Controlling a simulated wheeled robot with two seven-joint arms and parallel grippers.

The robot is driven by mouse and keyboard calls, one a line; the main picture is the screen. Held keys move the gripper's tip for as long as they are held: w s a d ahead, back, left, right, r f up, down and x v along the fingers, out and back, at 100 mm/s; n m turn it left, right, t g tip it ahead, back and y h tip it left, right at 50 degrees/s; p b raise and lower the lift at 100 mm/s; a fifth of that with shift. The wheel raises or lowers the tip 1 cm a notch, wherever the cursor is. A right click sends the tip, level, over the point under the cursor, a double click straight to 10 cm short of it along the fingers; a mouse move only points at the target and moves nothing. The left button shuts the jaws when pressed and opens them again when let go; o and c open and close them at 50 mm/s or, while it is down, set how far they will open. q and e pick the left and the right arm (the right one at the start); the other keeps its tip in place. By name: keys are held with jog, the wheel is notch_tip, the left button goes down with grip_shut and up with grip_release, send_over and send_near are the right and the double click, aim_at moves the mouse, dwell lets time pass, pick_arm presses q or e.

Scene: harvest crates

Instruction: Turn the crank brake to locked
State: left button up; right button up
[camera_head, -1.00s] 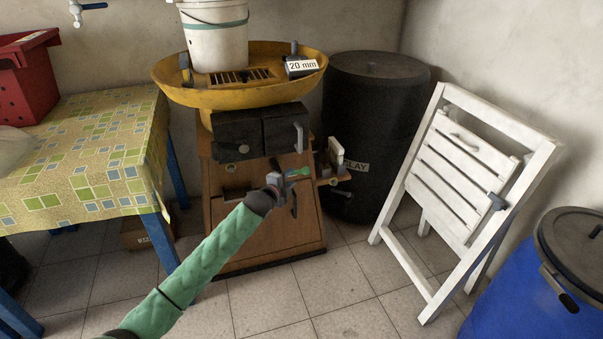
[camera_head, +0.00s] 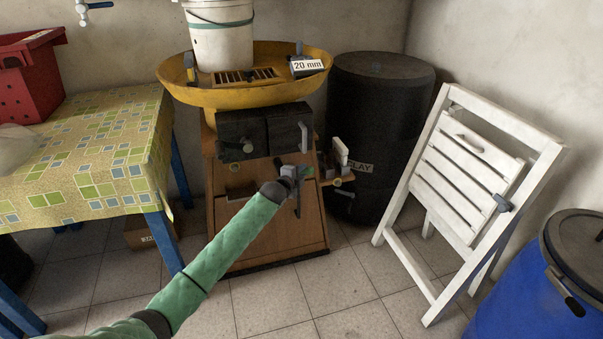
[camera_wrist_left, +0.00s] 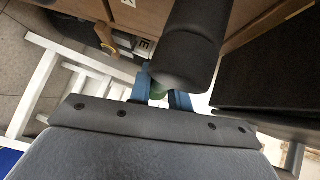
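The wooden machine (camera_head: 250,235) with a yellow round tray (camera_head: 185,92) stands in the middle of the head view. A thick black cylinder (camera_wrist_left: 190,45), maybe the crank handle, passes close in front of the fingers. The lever's setting is not readable. My right gripper is out of view.
A black drum (camera_head: 375,95) stands right behind the machine. A white folding chair (camera_head: 415,170) and a blue barrel (camera_head: 520,290) stand at the right. A table with a checked cloth (camera_head: 75,165) is at the left. A white bucket (camera_head: 220,40) sits on the tray.

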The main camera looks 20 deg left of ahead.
pick_arm(q)
grip_shut()
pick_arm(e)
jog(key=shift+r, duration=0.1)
